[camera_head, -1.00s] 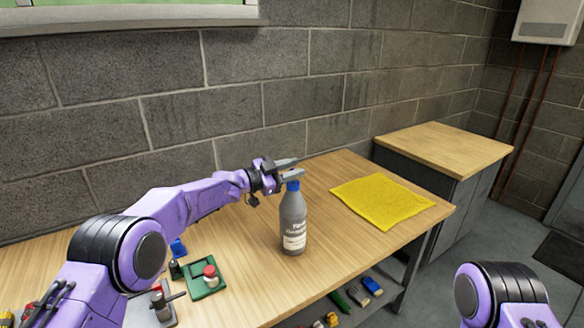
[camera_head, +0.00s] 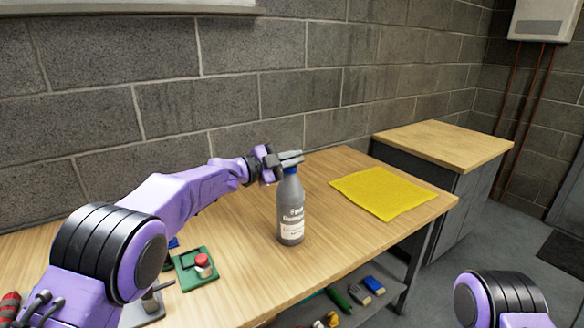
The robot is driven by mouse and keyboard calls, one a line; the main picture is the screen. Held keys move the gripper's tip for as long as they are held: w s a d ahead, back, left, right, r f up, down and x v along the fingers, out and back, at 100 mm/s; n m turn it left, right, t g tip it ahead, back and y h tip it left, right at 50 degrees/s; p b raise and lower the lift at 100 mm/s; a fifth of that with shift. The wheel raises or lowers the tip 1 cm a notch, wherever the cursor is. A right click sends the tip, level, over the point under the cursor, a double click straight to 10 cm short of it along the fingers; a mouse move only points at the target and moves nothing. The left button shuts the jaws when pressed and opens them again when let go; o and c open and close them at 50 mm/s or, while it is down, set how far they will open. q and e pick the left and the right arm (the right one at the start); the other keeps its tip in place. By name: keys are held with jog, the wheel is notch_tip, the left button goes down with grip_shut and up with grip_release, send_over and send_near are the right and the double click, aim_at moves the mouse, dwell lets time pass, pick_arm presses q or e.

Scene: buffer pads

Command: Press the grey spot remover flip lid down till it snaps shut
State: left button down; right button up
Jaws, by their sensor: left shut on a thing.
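The grey spot remover bottle (camera_head: 290,212) stands upright on the wooden workbench, its white label facing me. Its blue cap (camera_head: 290,170) shows only as a small strip at the neck; the flip lid is hidden behind my fingers. My left gripper (camera_head: 290,159) reaches in from the left at the height of the bottle's top. Its fingers are at the cap and look closed on it; the exact contact is hard to see. Of my right arm only a purple link shows at the bottom right; its gripper is out of view.
A yellow cloth (camera_head: 384,192) lies flat to the right of the bottle. A green block with a red button (camera_head: 197,266) sits at the front left. Several small items lie on a shelf below the bench. A block wall (camera_head: 250,90) stands behind.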

pick_arm(q)
jog(key=c, duration=1.3)
grip_release()
